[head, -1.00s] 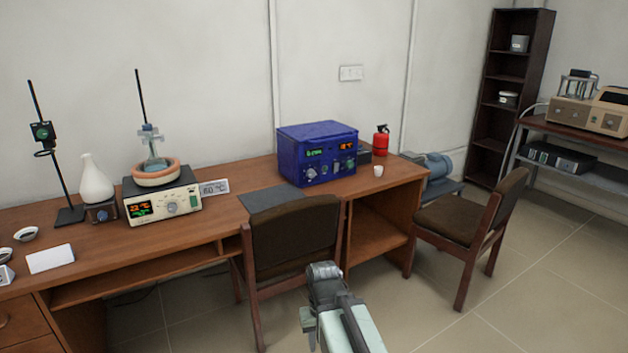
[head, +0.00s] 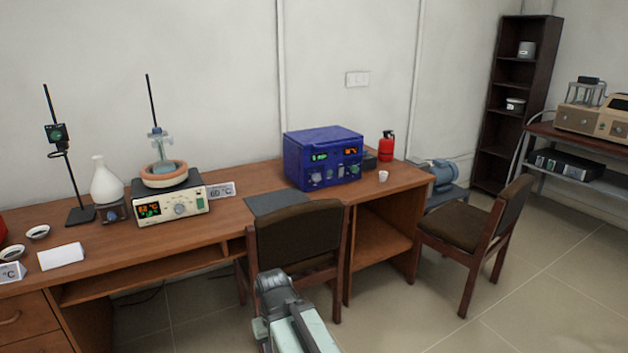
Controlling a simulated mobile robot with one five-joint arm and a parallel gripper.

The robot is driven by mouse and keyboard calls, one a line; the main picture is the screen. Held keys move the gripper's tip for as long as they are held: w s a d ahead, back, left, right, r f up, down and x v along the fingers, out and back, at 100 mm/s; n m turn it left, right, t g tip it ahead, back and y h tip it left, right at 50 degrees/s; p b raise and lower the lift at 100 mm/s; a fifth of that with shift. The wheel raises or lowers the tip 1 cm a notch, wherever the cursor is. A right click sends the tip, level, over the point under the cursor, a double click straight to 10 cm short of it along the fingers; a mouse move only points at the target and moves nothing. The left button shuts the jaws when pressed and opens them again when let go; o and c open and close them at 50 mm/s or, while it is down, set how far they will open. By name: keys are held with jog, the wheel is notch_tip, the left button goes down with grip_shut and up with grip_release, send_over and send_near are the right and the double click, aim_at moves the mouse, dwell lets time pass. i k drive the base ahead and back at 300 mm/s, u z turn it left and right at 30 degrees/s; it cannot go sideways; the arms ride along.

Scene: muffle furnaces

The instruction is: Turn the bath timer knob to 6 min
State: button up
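A blue box-shaped device (head: 323,158) stands on the wooden desk, with a green display, an orange display and several small knobs on its front. A cream heating unit (head: 173,204) with a round dial (head: 180,209) carries a terracotta-coloured bowl (head: 163,176) and glassware farther left. Which of the two is the bath, and which knob is its timer, I cannot tell; the markings are too small to read. The end of my arm, with my gripper (head: 272,284), is low in front of the near chair, apart from both devices. Its fingers cannot be made out.
A brown chair (head: 298,245) stands at the desk (head: 225,225) in front of the blue device, and another chair (head: 478,220) is to the right. A white cup (head: 383,176) and a red extinguisher (head: 386,147) are beside the device. Open floor lies at lower right.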

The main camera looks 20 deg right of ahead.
aim_at(315, 178)
jog(key=u, duration=0.05)
jog(key=i, duration=0.95)
jog(key=z, duration=0.05)
